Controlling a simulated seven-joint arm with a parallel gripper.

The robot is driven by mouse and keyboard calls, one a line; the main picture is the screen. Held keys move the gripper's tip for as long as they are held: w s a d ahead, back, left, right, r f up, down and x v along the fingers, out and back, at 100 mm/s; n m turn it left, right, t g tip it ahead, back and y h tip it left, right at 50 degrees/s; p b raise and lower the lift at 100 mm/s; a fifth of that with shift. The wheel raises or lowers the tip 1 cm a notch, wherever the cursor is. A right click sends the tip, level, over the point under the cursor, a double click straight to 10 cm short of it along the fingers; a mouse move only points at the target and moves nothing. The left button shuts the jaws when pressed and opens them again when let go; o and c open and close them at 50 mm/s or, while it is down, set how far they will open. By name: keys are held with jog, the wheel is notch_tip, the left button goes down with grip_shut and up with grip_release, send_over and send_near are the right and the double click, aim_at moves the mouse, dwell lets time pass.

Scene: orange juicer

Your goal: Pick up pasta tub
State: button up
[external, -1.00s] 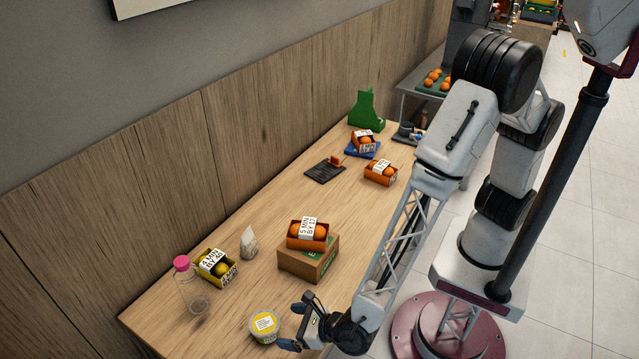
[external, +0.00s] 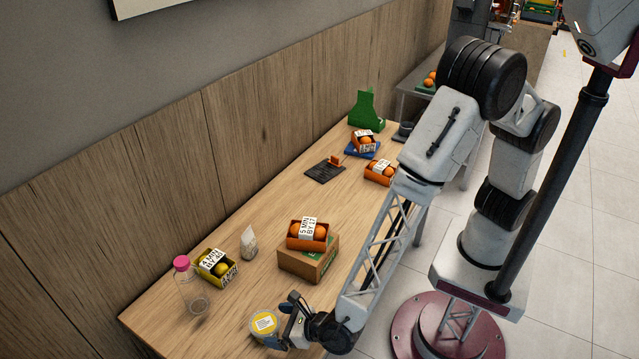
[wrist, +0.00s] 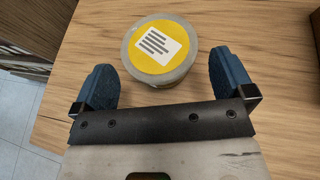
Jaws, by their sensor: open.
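The pasta tub (external: 264,323) is a round, pale tub with a yellow lid and a white label. It stands upright near the front edge of the wooden table. In the wrist view the tub (wrist: 159,49) lies just ahead of my gripper (wrist: 164,82), centred between its two blue fingers. My gripper (external: 283,322) is open, right beside the tub in the external view. The tub's near side sits partly between the fingertips, with space visible on both sides. The gripper partly covers the tub's right side in the external view.
A cardboard box (external: 306,263) with an orange carton (external: 307,237) on top stands behind my gripper. A pink-capped bottle (external: 190,287), a yellow carton (external: 216,268) and a small pale bag (external: 249,244) stand to the left. The table (external: 165,318) is clear around the tub.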

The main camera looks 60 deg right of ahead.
aim_at(273, 325)
jog(key=shift+x, duration=1.9)
jog(key=shift+a, duration=0.1)
jog(key=c, duration=0.7)
